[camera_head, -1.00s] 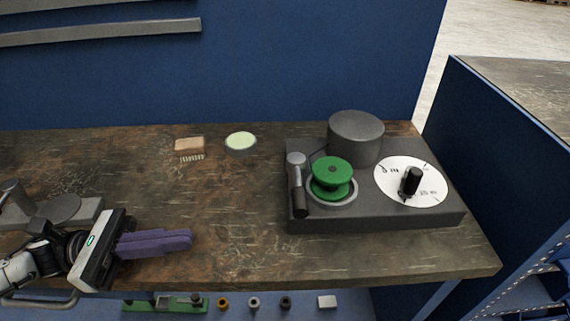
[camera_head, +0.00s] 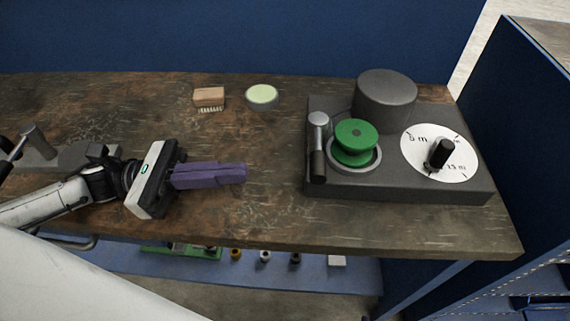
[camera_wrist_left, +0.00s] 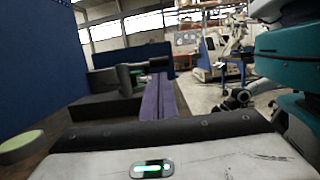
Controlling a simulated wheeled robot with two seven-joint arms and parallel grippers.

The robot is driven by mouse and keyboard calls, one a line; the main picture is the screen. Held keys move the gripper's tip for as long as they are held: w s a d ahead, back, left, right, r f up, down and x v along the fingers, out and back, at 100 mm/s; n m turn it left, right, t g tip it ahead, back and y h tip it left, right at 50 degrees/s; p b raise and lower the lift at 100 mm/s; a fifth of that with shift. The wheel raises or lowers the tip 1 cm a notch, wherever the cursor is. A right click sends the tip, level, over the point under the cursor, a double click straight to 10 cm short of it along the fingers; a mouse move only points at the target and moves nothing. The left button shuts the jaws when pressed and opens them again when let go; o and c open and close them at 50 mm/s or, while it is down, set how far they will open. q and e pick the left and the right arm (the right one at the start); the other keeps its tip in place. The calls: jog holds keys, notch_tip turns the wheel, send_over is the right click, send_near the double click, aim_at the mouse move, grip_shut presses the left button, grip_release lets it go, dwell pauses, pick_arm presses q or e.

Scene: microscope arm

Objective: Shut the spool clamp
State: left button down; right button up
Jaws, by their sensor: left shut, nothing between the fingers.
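The grey winder (camera_head: 400,190) stands at the right of the bench in the head view. The green spool (camera_head: 356,138) sits in its ring on the left part of the housing. The clamp lever (camera_head: 318,150), with a grey knob and a dark handle, is beside the spool's left side, its handle pointing to the front. My left gripper (camera_head: 243,173) has its purple fingers shut and empty, left of the lever and apart from it. In the left wrist view the purple fingers (camera_wrist_left: 158,98) point ahead, with the dark winder (camera_wrist_left: 100,105) beyond them to the left.
A wooden brush (camera_head: 209,98) and a pale green round dish (camera_head: 262,96) lie behind the gripper. A white dial with a black knob (camera_head: 439,153) is on the winder's right. Bench surface between gripper and winder is clear. Small parts lie on a shelf below.

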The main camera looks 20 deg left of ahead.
pick_arm(q)
jog(key=p, duration=0.1)
send_near(316, 161)
jog(key=f+x, duration=0.1)
jog(key=x, duration=0.3)
jog(key=shift+x, duration=0.8)
pick_arm(e)
jog(key=shift+s+d+r, duration=0.1)
jog(key=shift+d+r, duration=0.2)
pick_arm(q)
jog(key=shift+s+d+f, duration=0.1)
jog(key=shift+d, duration=0.1)
pick_arm(e)
jog(key=shift+r, duration=0.1)
